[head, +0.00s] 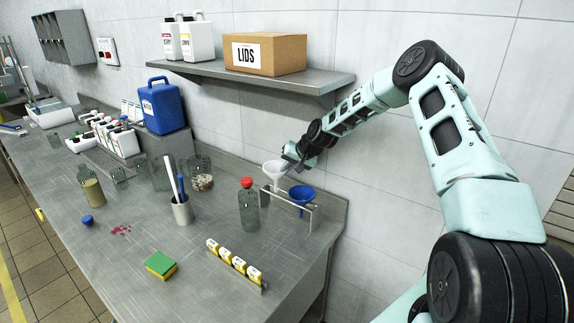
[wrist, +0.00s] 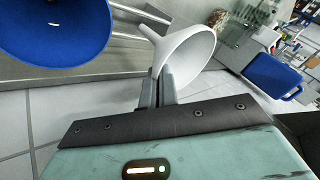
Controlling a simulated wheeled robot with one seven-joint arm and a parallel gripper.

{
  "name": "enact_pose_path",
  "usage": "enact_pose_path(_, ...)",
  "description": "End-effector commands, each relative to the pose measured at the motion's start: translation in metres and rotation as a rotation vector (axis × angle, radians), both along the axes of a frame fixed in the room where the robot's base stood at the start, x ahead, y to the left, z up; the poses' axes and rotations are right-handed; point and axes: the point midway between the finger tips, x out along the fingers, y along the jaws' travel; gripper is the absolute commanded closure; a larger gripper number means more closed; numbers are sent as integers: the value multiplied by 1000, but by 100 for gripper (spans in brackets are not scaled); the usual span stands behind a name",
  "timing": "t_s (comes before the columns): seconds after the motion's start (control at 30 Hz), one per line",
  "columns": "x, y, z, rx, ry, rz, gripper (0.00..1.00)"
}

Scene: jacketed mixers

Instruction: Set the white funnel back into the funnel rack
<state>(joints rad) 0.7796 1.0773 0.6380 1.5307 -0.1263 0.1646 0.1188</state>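The white funnel (head: 274,169) is upright, spout down, at the left end of the funnel rack (head: 293,213). My gripper (head: 289,155) is at the upper right of its rim. In the wrist view, the two fingers (wrist: 164,84) are close together on the edge of the white funnel (wrist: 186,52), and its spout points toward the rack's rails (wrist: 125,30). I cannot tell whether the spout is in a rack opening or just above it. A blue funnel (head: 302,194) sits in the rack to the right; it also shows in the wrist view (wrist: 55,28).
A red-capped bottle (head: 249,208) stands close left of the rack. A wall shelf (head: 255,76) with a LIDS box (head: 265,54) hangs above. The counter front is fairly clear.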

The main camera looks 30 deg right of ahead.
Motion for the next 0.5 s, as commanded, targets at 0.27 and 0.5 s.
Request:
enact_pose_path(0.27,0,0,-27,1,0,-1,100)
enact_pose_path(0.5,0,0,-48,0,-1,-1,100)
